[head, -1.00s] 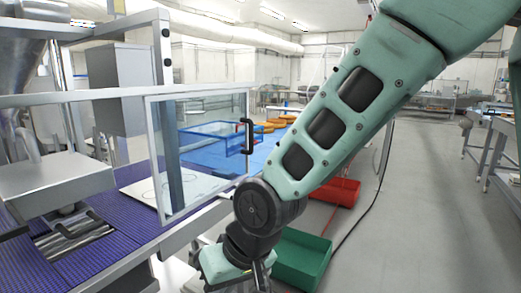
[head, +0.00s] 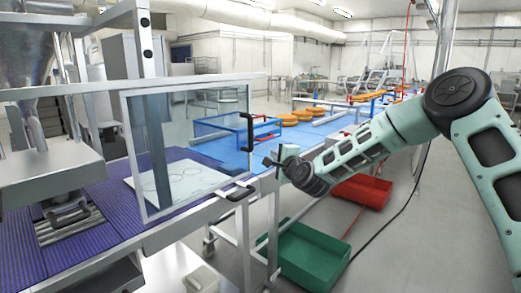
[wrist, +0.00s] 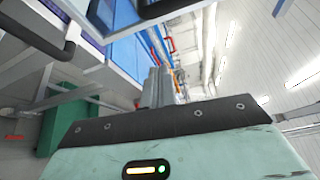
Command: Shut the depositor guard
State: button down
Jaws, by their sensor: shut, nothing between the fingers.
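The depositor guard (head: 188,192) is a clear panel in a pale metal frame. It hangs from a rail (head: 60,89) on the right of the depositor head (head: 45,165), which stands uncovered at the left. The guard's black upright handle (head: 249,130) is on its right edge. My gripper (head: 272,162) is shut and empty, just right of and below the handle, apart from it in the head view. In the wrist view, the shut fingers (wrist: 158,88) show in the middle, with a black handle-like part (wrist: 160,7) at the top edge.
A second black handle (head: 238,192) sticks out at the purple belt's (head: 95,200) edge. Green (head: 305,258) and red (head: 362,190) bins stand on the floor. The right-hand floor is open.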

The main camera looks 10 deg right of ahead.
jog(key=w+a+p, duration=0.3)
jog(key=w+a, duration=0.1)
jog(key=w, duration=0.1)
jog(key=shift+a, duration=0.35)
jog(key=shift+w, duration=0.1)
